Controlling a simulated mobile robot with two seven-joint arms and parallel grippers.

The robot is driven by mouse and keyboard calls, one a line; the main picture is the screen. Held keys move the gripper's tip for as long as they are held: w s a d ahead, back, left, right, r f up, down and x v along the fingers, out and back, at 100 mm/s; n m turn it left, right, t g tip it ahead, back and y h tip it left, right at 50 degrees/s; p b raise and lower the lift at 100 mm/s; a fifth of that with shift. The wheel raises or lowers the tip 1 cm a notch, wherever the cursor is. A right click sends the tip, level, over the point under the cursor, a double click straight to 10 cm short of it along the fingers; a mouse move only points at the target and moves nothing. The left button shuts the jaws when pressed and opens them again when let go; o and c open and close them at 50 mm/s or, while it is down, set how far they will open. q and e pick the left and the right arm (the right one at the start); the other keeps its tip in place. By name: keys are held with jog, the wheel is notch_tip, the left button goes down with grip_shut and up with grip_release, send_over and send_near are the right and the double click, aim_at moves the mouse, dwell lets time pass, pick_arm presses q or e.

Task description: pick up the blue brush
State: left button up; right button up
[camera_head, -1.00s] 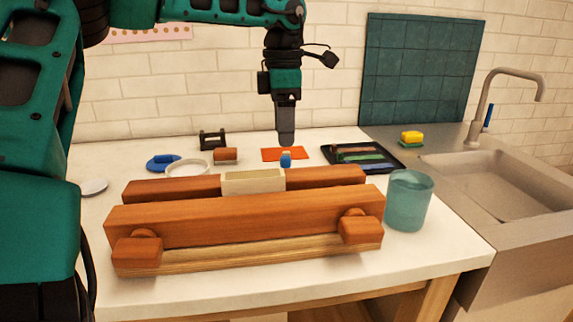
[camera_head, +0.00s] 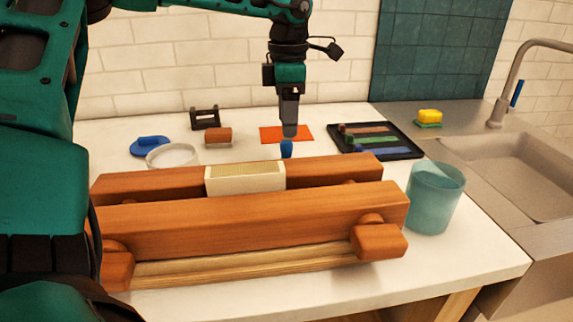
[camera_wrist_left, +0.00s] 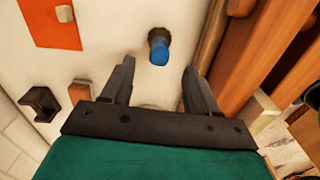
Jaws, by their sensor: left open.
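The blue brush (camera_head: 287,149) shows as a small blue upright piece on the white worktop, just behind the wooden vise. In the left wrist view the blue brush (camera_wrist_left: 159,51) has a blue end and a darker end. My left gripper (camera_head: 289,132) points down directly above it in the head view. In the left wrist view my left gripper (camera_wrist_left: 158,66) has its two fingers spread apart, with the brush ahead, roughly between the fingertip lines. The fingers do not hold it. My right gripper is not in view.
The large wooden vise (camera_head: 250,222) stands close in front of the brush. An orange mat (camera_head: 286,133), a black tray (camera_head: 400,152), a white ring-shaped dish (camera_head: 172,156), a blue flat item (camera_head: 150,146) and a wooden block (camera_head: 218,136) lie around it. A teal cup (camera_head: 435,198) stands right.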

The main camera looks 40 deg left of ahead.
aim_at(286, 142)
pick_arm(q)
notch_tip(286, 142, down, 7)
jog(key=shift+s+a+r, duration=0.1)
jog(key=c, duration=1.1)
